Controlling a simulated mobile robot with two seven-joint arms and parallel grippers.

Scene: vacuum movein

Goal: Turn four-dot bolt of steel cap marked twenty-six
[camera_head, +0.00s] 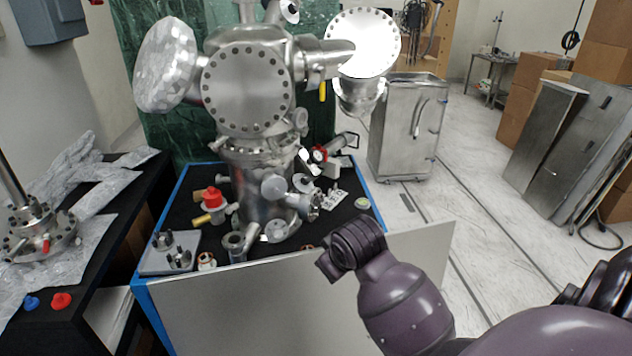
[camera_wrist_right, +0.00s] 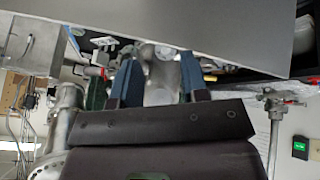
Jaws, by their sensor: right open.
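A large steel vacuum chamber (camera_head: 262,180) stands on the black-topped bench in the head view. It carries several round bolted flange caps: a front one (camera_head: 248,87), a tilted left one (camera_head: 166,65) and a bright right one (camera_head: 363,42). No number or dot mark is readable, so I cannot tell which cap is twenty-six or which bolt has four dots. My right arm reaches in from the lower right, its wrist over the bench's front panel. In the right wrist view my right gripper (camera_wrist_right: 160,82) is open, its two fingers apart with nothing held between them. My left gripper is out of view.
A grey plate with upright bolts (camera_head: 170,252) and a red-topped valve (camera_head: 212,198) sit on the bench's left part. The bench's pale front panel (camera_head: 240,312) rises below my right wrist.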

